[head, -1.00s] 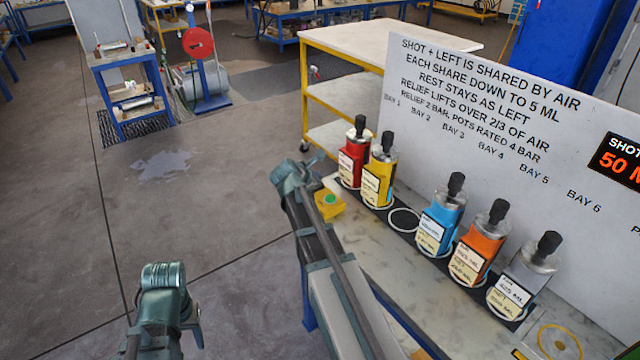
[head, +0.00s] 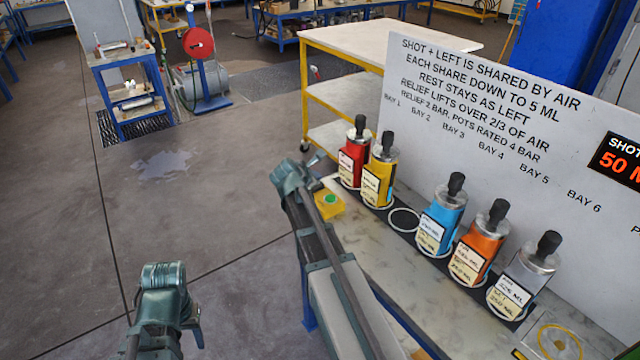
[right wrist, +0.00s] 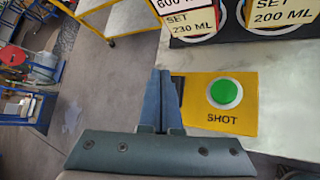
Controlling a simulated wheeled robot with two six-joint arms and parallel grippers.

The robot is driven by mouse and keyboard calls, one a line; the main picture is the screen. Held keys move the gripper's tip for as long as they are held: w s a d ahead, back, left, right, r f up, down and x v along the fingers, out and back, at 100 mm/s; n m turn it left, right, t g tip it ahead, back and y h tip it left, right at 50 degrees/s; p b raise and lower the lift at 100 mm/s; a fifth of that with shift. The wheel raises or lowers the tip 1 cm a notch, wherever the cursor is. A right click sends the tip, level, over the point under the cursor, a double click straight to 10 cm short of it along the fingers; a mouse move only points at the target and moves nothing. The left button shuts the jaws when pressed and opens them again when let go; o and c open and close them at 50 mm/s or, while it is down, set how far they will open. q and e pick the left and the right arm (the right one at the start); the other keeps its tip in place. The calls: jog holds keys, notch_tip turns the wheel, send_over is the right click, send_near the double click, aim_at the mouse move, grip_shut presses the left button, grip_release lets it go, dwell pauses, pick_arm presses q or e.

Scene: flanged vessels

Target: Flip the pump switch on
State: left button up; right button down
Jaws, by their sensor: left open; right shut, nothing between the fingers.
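A yellow box (head: 328,204) with a green button (head: 330,199) sits at the bench's left end. The right wrist view shows this box (right wrist: 245,118), its green button (right wrist: 224,92) and the label "SHOT". A dark patch at the box's left edge is partly hidden by my finger; I cannot tell whether it is a switch. My right gripper (right wrist: 161,72) is shut and empty, its fingertips beside the box's left edge; contact is unclear. It also shows in the head view (head: 312,162). My left gripper (head: 165,280) is open, low over the floor, away from the bench.
Red, yellow, blue, orange and grey vessels stand in a row on the bench, with an empty ring (head: 404,220) among them. A lettered white panel (head: 480,110) rises behind. A yellow-framed cart (head: 305,95) stands beyond. The floor at left is open.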

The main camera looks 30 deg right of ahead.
jog(key=shift+f+b, duration=0.4)
jog(key=shift+d+f+b, duration=0.1)
jog(key=shift+f+b, duration=0.2)
jog(key=shift+f, duration=0.05)
dwell(0.5)
jog(key=shift+r, duration=0.1)
jog(key=shift+r+p, duration=0.7)
jog(key=shift+p, duration=0.05)
jog(key=r+p, duration=0.2)
jog(key=a+r+p, duration=0.1)
jog(key=r+p, duration=0.2)
dwell(0.5)
dwell(0.3)
